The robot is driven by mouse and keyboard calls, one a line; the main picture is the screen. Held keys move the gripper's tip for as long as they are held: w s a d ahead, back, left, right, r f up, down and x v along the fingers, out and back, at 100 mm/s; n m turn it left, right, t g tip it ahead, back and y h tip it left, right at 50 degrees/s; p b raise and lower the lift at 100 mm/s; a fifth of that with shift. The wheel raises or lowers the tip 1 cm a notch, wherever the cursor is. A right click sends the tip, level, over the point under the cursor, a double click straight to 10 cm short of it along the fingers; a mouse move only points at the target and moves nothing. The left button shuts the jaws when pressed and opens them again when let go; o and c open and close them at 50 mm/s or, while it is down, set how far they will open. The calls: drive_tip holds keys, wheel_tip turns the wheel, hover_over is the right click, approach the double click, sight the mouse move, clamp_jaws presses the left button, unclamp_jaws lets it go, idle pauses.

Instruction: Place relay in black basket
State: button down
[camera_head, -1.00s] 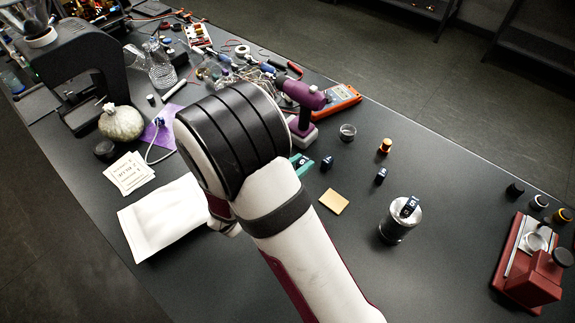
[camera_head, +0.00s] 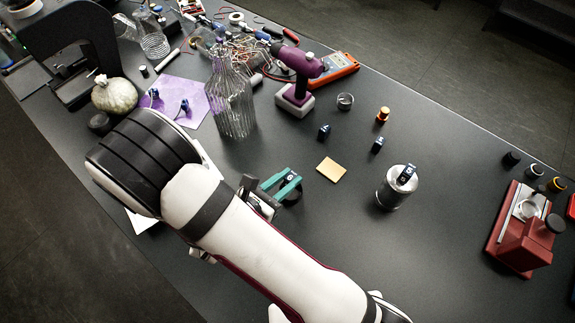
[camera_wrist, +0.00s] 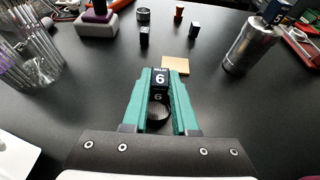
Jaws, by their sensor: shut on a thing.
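My gripper (camera_head: 281,184) has teal fingers shut on a small black relay (camera_wrist: 160,79) marked 6, in the wrist view. The relay is pinched upright near the fingertips and also shows in the camera_head view (camera_head: 290,177). A round, open dark container, apparently the black basket (camera_wrist: 158,112), lies below and between the fingers in the wrist view. In the camera_head view, its dark edge (camera_head: 294,196) shows just under the fingers, which hide most of it. The relay appears above it; I cannot tell whether they touch.
A ribbed glass carafe (camera_head: 231,100) stands left of the gripper. A tan pad (camera_head: 331,169) and two dark cubes (camera_head: 324,131) (camera_head: 377,145) lie to the right. A metal canister (camera_head: 392,190) has a block marked 5 on top.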

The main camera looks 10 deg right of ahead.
drive_tip(key=shift+f, duration=2.6)
drive_tip(key=c, duration=0.6)
unclamp_jaws()
wheel_tip(320, 180, up, 7)
drive_tip(key=shift+r, duration=0.1)
